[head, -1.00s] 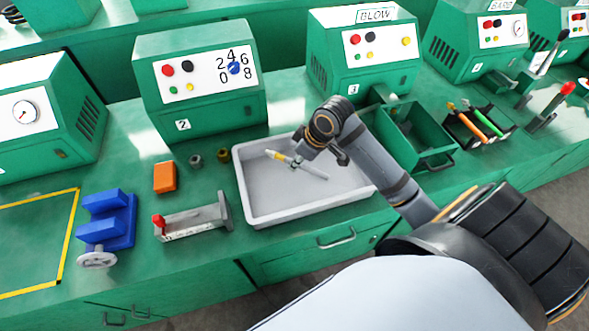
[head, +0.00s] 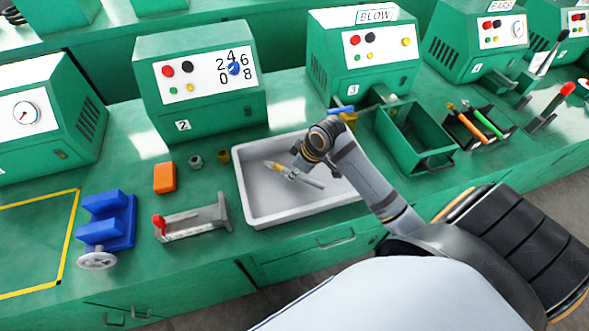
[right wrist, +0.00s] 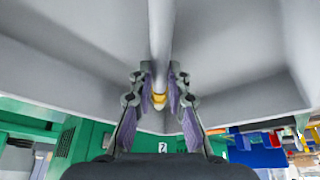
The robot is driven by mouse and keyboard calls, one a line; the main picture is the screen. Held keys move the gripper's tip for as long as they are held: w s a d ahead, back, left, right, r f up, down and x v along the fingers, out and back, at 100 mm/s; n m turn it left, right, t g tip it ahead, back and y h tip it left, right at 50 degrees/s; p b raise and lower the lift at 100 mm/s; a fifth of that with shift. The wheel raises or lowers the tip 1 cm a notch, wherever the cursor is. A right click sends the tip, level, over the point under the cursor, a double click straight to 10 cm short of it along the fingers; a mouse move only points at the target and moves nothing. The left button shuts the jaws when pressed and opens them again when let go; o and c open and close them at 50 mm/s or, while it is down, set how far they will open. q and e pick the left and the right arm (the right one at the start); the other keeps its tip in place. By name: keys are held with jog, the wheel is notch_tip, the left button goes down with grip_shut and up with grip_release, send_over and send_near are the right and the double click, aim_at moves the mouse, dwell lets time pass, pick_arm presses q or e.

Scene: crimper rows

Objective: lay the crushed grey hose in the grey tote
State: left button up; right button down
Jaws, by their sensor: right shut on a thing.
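The grey hose (head: 312,182) has a yellow band near one end. It is over the inside of the grey tote (head: 262,221), tilted from upper left to lower right in the head view. My right gripper (head: 289,173) is shut on the hose near its banded part. In the right wrist view the hose (right wrist: 160,45) runs between the two fingers, with the yellow band (right wrist: 159,99) low between them. I cannot tell whether the hose touches the tote floor. Part of the tote is hidden by my right arm. My left gripper is not in view.
An orange block (head: 164,178), two small fittings and a grey fixture with a red knob (head: 196,220) lie left of the tote. A blue vise (head: 107,222) is farther left. A green bin (head: 418,140) stands to the right. Green machines line the back.

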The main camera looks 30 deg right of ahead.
jog(key=c, duration=1.3)
grip_release()
jog(key=shift+r, duration=0.2)
jog(key=p+v, duration=0.3)
jog(key=v, duration=0.9)
jog(key=shift+r, duration=0.35)
